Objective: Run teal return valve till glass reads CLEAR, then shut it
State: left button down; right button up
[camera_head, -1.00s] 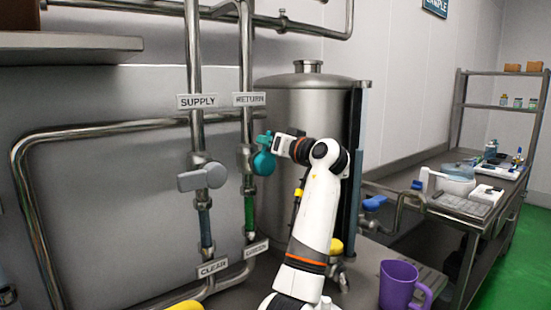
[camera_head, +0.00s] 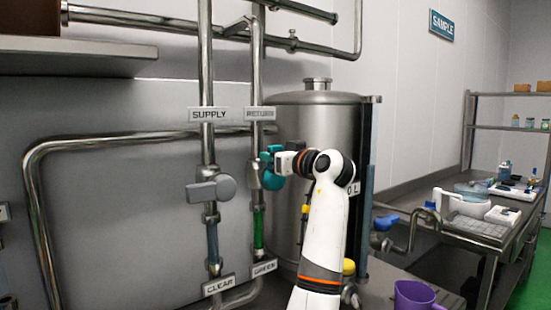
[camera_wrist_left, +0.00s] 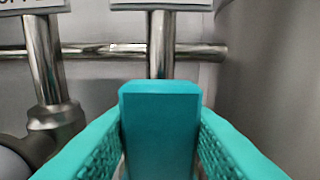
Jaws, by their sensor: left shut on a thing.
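The teal return valve handle (camera_head: 272,181) is on the vertical pipe under the RETURN sign (camera_head: 261,114). My left gripper (camera_head: 276,160) is at this handle. In the left wrist view the teal handle (camera_wrist_left: 160,130) stands between my two teal finger pads, which are shut on it. Below the valve, the return sight glass (camera_head: 258,230) shows green, and its plate (camera_head: 264,267) reads GREEN. The handle's exact turn angle is partly hidden by my gripper. My right gripper is not in view.
The grey supply valve (camera_head: 211,190) is just left, above a bluish glass (camera_head: 213,243) whose plate (camera_head: 218,285) reads CLEAR. A steel tank (camera_head: 318,130) stands close behind my arm. A purple mug (camera_head: 413,296) and a blue-handled tap (camera_head: 386,222) are to the right.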

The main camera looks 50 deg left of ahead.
pick_arm(q)
jog(key=shift+f, duration=0.15)
jog(key=c, duration=1)
grip_release()
jog(key=shift+o, duration=0.2)
jog(key=s+d+b, duration=0.1)
jog(key=d+b, duration=0.1)
jog(key=d, duration=1)
